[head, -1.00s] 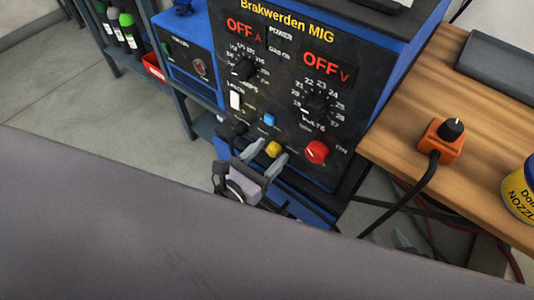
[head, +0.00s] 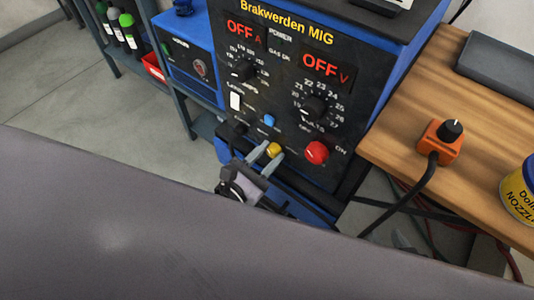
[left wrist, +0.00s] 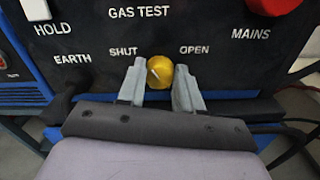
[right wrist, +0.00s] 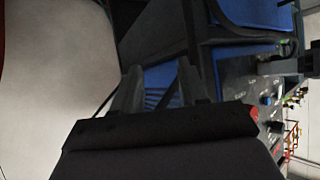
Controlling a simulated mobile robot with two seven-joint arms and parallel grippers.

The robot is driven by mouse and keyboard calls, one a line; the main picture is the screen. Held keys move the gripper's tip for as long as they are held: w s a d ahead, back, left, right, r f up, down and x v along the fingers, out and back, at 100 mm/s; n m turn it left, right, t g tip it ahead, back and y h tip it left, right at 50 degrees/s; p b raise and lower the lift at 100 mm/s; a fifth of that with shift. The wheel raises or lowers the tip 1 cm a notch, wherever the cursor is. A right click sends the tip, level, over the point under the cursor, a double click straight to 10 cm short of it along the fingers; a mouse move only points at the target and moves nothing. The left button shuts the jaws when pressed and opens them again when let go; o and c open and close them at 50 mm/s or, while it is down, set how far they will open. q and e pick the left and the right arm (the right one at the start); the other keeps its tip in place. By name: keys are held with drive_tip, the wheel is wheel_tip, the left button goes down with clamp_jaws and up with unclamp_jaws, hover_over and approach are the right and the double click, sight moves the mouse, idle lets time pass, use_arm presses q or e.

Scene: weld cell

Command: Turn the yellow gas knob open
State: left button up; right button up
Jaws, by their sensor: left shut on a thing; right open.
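The yellow gas knob (head: 274,149) sits low on the black front of the blue welder (head: 285,90). In the left wrist view the knob (left wrist: 160,70) lies between the words SHUT and OPEN, and its pale pointer mark slants to the upper left, on the SHUT side. My left gripper (left wrist: 159,84) is shut on the knob, one finger on each side; it also shows in the head view (head: 265,160). My right gripper (right wrist: 158,85) shows only in the right wrist view, open and with nothing between its fingers.
A red mains knob (head: 317,153) sits right of the yellow knob, and a blue button (head: 269,121) just above. Both displays read OFF. A wooden bench (head: 410,130) at the right carries an orange box (head: 438,146) with a cable.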

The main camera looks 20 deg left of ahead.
use_arm(q)
drive_tip(key=m+p, duration=0.1)
drive_tip(key=m, duration=0.3)
drive_tip(key=shift+m, duration=1.2)
drive_tip(key=shift+m+p, duration=0.45)
drive_tip(key=shift+m, duration=0.55)
drive_tip(key=m+p, duration=0.1)
drive_tip(key=m, duration=0.2)
drive_tip(key=shift+d, duration=0.1)
drive_tip(key=m, duration=0.2)
drive_tip(key=shift+f+m+p, duration=0.1)
drive_tip(key=shift+m+p, duration=0.2)
drive_tip(key=shift+p, duration=0.05)
drive_tip(key=shift+s+m, duration=0.1)
drive_tip(key=shift+m, duration=0.6)
use_arm(e)
drive_tip(key=shift+s+d+f+m+g+h, duration=0.1)
drive_tip(key=shift+s+d+m+g+h, duration=0.1)
drive_tip(key=shift+s+d, duration=0.35)
drive_tip(key=shift+s+d+f+m+g+h, duration=0.1)
drive_tip(key=shift+s+d+m+g+h, duration=0.2)
drive_tip(key=shift+d, duration=0.4)
use_arm(q)
drive_tip(key=shift+f, duration=0.1)
use_arm(e)
drive_tip(key=shift+w+r, duration=0.15)
use_arm(q)
drive_tip(key=o, duration=1)
